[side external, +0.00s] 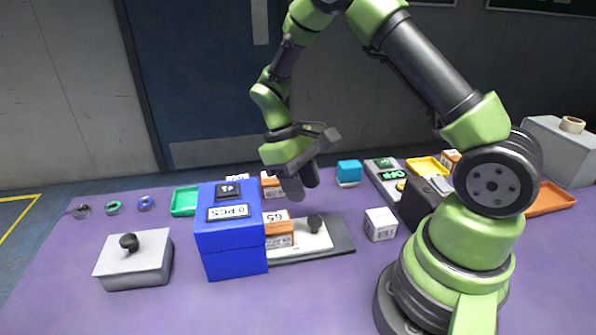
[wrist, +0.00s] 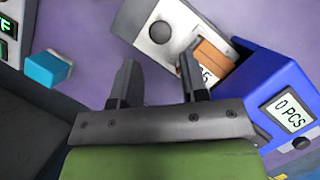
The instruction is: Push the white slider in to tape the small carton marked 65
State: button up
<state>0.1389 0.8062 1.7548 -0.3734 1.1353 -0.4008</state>
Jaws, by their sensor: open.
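The white slider (side external: 322,240) with a black knob lies on a grey base plate, right of the blue taping machine (side external: 231,240). The machine's display reads 0 PCS. The small orange and white carton (side external: 279,241) marked 65 stands between slider and machine, at the machine's opening. In the wrist view the slider (wrist: 180,25) and carton (wrist: 208,58) show beyond my fingers, the carton partly hidden by one finger. My gripper (side external: 302,184) is open and empty, pointing down above and behind the slider, apart from it. Its fingers also show in the wrist view (wrist: 158,82).
A white box (side external: 380,224) stands right of the base plate. A grey block with a black knob (side external: 134,262) is at front left. Other orange cartons (side external: 270,185), a teal block (side external: 349,172) and a green tray (side external: 185,201) stand behind.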

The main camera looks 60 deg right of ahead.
aim_at(315, 219)
jog(key=shift+v, duration=1.65)
jog(key=o, duration=0.3)
jog(key=shift+s, duration=0.1)
jog(key=s+f+n+t, duration=0.1)
jog(key=f, duration=0.2)
jog(key=s+f+n+t, duration=0.1)
jog(key=f+n+t, duration=0.1)
jog(key=f, duration=0.1)
jog(key=s+f+n+t, duration=0.1)
jog(key=s+f, duration=0.1)
jog(key=f, duration=0.1)
jog(key=shift+f+n, duration=0.2)
jog(key=shift+n, duration=0.1)
